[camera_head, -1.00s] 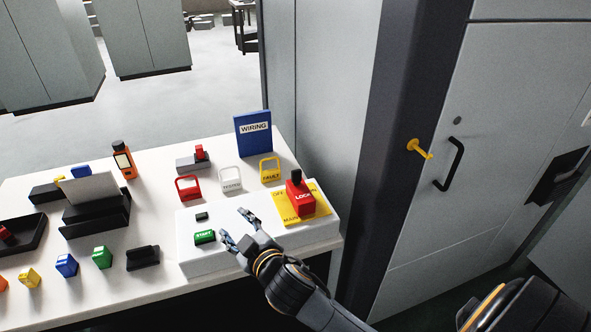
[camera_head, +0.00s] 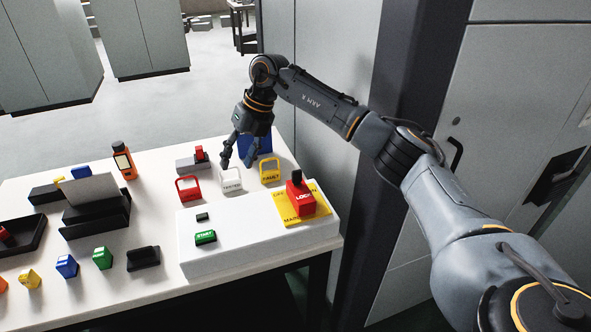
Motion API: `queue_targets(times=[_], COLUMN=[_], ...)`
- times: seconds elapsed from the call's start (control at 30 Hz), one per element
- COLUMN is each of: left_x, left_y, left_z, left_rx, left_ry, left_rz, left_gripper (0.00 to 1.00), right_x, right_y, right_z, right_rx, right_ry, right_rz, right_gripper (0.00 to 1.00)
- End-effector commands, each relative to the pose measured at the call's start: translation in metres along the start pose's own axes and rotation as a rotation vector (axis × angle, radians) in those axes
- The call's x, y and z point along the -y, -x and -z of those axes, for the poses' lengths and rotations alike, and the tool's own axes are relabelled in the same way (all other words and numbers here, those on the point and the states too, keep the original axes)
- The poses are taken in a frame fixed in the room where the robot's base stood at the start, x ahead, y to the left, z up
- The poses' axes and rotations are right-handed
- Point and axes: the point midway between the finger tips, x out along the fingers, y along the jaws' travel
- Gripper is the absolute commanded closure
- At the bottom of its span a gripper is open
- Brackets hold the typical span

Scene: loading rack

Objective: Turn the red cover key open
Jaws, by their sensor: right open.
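The red cover key (camera_head: 301,198), marked "LOCK" with a black top, stands on a yellow plate (camera_head: 318,205) with partly hidden lettering. The plate lies on the right part of the white panel box (camera_head: 258,246). My right gripper (camera_head: 236,163) is open and empty. It points down above the back of the table, over the white "TESTED" tag, well behind and left of the red key. Nothing covers the key. My left gripper is not in view.
A red tag (camera_head: 188,189), a white tag (camera_head: 230,181) and a yellow "FAULT" tag (camera_head: 270,171) stand behind the panel. A green START button (camera_head: 205,237) is on the panel. The blue WIRING binder (camera_head: 265,143) is mostly hidden behind my gripper. Coloured blocks lie at left.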

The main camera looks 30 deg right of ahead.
Motion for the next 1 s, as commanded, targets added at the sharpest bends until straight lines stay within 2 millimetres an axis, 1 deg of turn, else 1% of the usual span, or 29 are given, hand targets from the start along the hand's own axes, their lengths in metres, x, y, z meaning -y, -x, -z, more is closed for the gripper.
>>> queue_targets(times=[0.03, 0.1, 0.13, 0.2, 0.23, 0.3, 0.33, 0.47, 0.57, 0.8, 1.0], left_x=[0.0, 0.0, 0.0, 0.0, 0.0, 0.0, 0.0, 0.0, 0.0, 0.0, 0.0], left_y=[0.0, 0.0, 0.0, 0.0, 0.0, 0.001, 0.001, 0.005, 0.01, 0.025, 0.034], left_z=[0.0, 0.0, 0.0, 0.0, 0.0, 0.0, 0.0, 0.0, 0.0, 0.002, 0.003], left_rx=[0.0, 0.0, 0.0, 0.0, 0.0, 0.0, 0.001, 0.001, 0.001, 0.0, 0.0], left_ry=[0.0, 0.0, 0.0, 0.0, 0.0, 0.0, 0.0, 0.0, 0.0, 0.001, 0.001], left_rz=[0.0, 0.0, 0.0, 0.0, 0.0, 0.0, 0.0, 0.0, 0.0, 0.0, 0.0], left_gripper=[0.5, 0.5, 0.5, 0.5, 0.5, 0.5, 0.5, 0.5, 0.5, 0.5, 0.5], right_x=[0.032, 0.065, 0.076, 0.093, 0.098, 0.106, 0.108, 0.113, 0.119, 0.137, 0.148], right_y=[0.031, 0.065, 0.076, 0.097, 0.103, 0.111, 0.111, 0.1, 0.084, 0.036, 0.004], right_z=[-0.002, 0.004, 0.006, 0.013, 0.015, 0.019, 0.02, 0.023, 0.026, 0.034, 0.038], right_rx=[-0.017, -0.052, -0.065, -0.089, -0.096, -0.107, -0.111, -0.115, -0.117, -0.116, -0.114], right_ry=[-0.05, -0.12, -0.146, -0.194, -0.209, -0.232, -0.237, -0.238, -0.236, -0.235, -0.234], right_rz=[0.111, 0.231, 0.27, 0.337, 0.355, 0.382, 0.388, 0.391, 0.39, 0.388, 0.386], right_gripper=[0.51, 0.51, 0.51, 0.51, 0.51, 0.51, 0.51, 0.51, 0.51, 0.51, 0.51])
